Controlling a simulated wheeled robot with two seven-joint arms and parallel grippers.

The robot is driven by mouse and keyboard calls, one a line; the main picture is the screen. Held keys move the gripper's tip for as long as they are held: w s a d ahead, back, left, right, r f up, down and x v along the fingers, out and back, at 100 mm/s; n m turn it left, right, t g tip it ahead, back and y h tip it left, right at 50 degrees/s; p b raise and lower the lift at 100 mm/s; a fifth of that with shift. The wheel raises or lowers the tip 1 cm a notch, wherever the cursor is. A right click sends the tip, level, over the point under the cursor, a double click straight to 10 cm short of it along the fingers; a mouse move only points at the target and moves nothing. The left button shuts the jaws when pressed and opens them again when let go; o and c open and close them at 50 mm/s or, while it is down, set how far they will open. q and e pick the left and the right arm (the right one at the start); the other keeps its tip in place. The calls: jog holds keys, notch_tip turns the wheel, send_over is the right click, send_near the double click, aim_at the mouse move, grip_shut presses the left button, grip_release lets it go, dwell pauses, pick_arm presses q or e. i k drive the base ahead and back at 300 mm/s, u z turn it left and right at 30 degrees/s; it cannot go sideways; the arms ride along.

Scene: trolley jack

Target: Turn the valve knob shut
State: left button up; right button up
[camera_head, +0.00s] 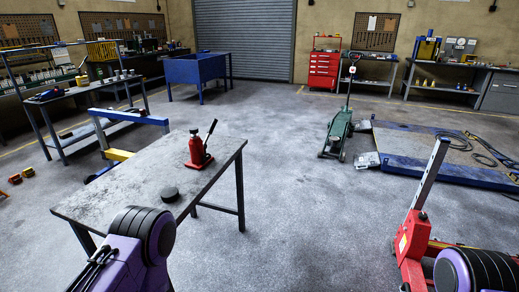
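A green trolley jack (338,132) stands on the floor right of centre, beyond the near table. Its handle stands upright, with a small dark and red part (353,59) at the top. I cannot tell whether that part is the valve knob. A red bottle jack (197,153) with a black lever stands on the near table. Parts of my purple arms show at the bottom left and bottom right edges. Neither gripper is in view, and both arms are well short of the trolley jack.
The grey worktable (110,196) fills the near left, with a black round puck (169,194) on it. A red hoist (415,240) stands at the near right. A blue-edged platform (420,150) lies beyond it. Floor between the table and hoist is clear.

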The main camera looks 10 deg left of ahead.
aim_at(207, 157)
jog(key=z, duration=0.55)
jog(key=i, duration=2.05)
jog(key=u, duration=1.25)
jog(key=i, duration=0.75)
jog(key=u, duration=0.9)
